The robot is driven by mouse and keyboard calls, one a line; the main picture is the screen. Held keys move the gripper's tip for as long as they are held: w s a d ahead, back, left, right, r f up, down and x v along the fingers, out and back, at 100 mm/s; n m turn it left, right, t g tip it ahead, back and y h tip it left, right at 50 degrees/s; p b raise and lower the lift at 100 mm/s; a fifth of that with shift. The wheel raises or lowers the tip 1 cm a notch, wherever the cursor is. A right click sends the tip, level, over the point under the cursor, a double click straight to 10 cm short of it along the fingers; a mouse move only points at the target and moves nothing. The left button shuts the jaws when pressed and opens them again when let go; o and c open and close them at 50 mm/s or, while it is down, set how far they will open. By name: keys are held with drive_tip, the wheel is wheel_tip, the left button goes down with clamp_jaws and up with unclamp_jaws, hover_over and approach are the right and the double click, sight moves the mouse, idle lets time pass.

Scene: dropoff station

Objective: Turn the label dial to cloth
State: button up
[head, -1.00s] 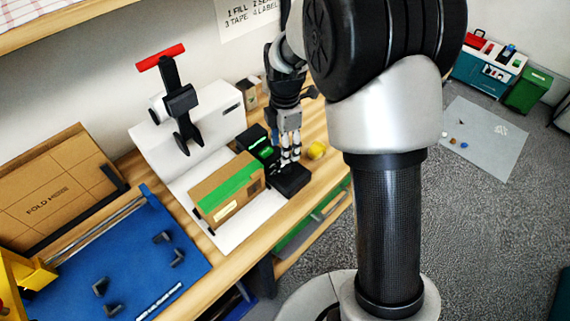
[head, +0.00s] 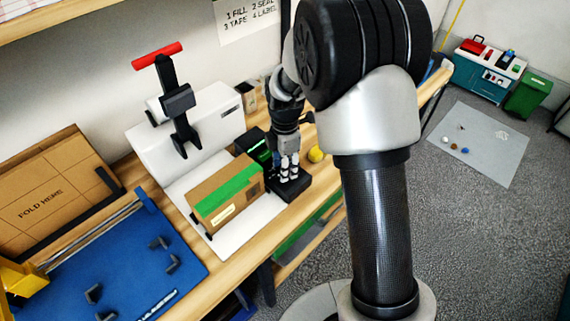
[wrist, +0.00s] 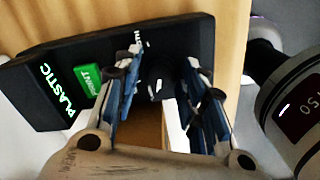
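The label printer (head: 300,188) is a black unit at the right end of the bench. In the wrist view its screen (wrist: 58,90) reads PLASTIC, beside a green PRINT button (wrist: 88,77). The dark label dial (wrist: 158,82), with a white mark, sits on the printer's black face. My gripper (wrist: 162,100) is open, with one finger on each side of the dial. I cannot tell whether the fingers touch it. In the head view my gripper (head: 288,172) points down over the printer and hides the dial.
A cardboard box (head: 225,195) with green tape stands beside the printer on a white tape station (head: 190,135) with a red-handled press. A blue folding mat (head: 120,260) is at left.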

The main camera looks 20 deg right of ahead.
drive_tip(key=c, duration=0.7)
drive_tip(key=shift+c, duration=0.2)
